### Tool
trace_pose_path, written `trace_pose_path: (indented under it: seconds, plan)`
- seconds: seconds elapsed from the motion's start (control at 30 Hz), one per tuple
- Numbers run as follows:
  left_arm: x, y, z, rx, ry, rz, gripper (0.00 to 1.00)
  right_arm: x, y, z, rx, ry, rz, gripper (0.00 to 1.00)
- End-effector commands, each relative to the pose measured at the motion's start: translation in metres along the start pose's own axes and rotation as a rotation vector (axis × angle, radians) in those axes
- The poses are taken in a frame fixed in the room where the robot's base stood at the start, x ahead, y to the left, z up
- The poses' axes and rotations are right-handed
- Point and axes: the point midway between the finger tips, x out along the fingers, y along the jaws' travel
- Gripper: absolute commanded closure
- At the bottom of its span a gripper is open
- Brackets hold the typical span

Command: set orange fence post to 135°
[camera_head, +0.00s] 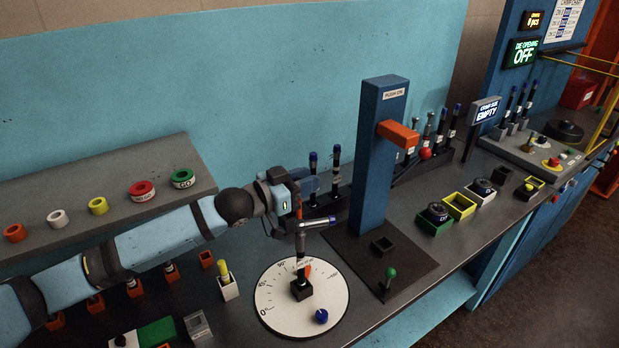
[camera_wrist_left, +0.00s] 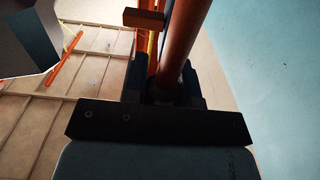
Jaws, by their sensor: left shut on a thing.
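The white dial (camera_head: 275,310) on the bench has angle marks including 0, 45 and 90. A dark elbow-shaped fitting (camera_head: 302,262) with a blue tip stands upright in a black socket at its middle, with its side arm toward the right. A small orange pointer (camera_head: 307,270) shows behind the fitting. My left gripper (camera_head: 298,205) is just above the elbow, shut on an orange post. In the left wrist view the post (camera_wrist_left: 182,45) rises from between the dark fingers (camera_wrist_left: 163,92). In the head view only a thin orange-red streak shows there. My right gripper is not in view.
A blue column (camera_head: 378,160) with an orange arm stands right of the dial. A row of upright levers (camera_head: 335,165) is behind it. A green-knobbed lever (camera_head: 390,275) is at the right. A grey rack (camera_head: 100,190) with coloured rings and small orange sockets lies at the left.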

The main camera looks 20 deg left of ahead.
Motion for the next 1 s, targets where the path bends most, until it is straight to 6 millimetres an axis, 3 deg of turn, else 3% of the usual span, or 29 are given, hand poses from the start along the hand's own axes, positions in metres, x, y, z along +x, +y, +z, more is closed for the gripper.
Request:
trace_pose_path:
  seconds: [0.47, 0.5, 0.6, 1.0]
  plan:
    - [-0.0015, -0.0009, -0.0004, 0.001, 0.0, 0.0, 1.0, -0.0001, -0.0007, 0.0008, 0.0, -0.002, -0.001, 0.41]
    - [-0.0015, -0.0008, -0.0005, 0.001, 0.0, 0.0, 0.71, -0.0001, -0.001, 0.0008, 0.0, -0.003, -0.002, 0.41]
    - [-0.0015, -0.0008, -0.0004, 0.0, 0.0, 0.0, 0.48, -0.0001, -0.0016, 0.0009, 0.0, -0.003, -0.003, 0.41]
    - [-0.01, -0.0013, 0.0015, 0.0, -0.001, -0.001, 0.48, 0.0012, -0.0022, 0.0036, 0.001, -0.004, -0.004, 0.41]
